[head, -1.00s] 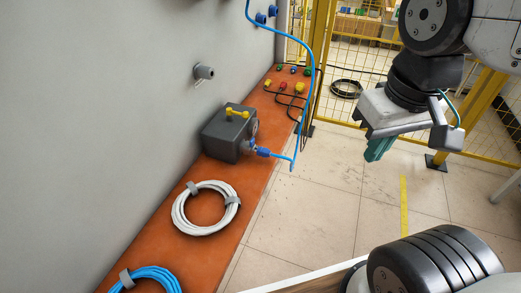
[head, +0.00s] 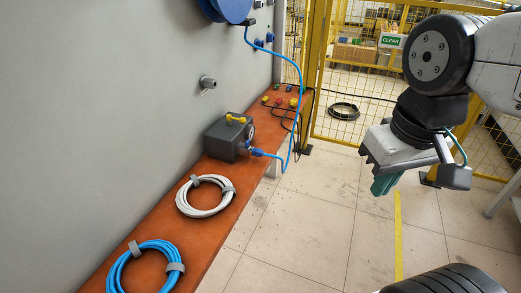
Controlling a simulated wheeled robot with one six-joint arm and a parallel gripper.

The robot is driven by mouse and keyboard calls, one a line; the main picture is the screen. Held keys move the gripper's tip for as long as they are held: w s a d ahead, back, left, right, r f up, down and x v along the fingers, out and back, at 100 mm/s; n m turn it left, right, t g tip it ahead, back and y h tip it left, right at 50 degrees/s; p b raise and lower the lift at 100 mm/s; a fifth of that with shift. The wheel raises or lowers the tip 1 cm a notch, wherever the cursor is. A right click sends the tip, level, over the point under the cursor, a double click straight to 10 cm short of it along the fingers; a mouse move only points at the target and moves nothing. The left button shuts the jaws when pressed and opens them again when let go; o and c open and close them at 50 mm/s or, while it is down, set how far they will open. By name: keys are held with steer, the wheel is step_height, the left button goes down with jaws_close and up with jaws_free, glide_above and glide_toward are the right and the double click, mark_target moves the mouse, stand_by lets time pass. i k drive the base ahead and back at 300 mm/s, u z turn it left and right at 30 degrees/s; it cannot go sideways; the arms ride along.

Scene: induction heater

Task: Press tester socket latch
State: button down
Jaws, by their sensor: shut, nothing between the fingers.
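A dark grey tester box (head: 228,138) with a yellow fitting (head: 236,118) on top stands on the orange bench against the wall. A blue plug (head: 257,152) sits at its right side, and a blue cable (head: 303,80) runs from it up to the wall. The socket latch is too small to make out. My gripper (head: 384,185), with teal fingers, is shut and empty. It hangs over the floor to the right of the bench, clear of the tester.
The orange bench (head: 165,230) holds a white cable coil (head: 205,196), a blue cable coil (head: 146,268) and several coloured knobs at its far end. A yellow mesh fence (head: 355,118) stands behind. The tiled floor between bench and arm is free.

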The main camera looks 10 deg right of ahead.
mark_target(243, 147)
steer(key=z, duration=0.3)
steer(key=i, duration=0.6)
steer(key=u, duration=1)
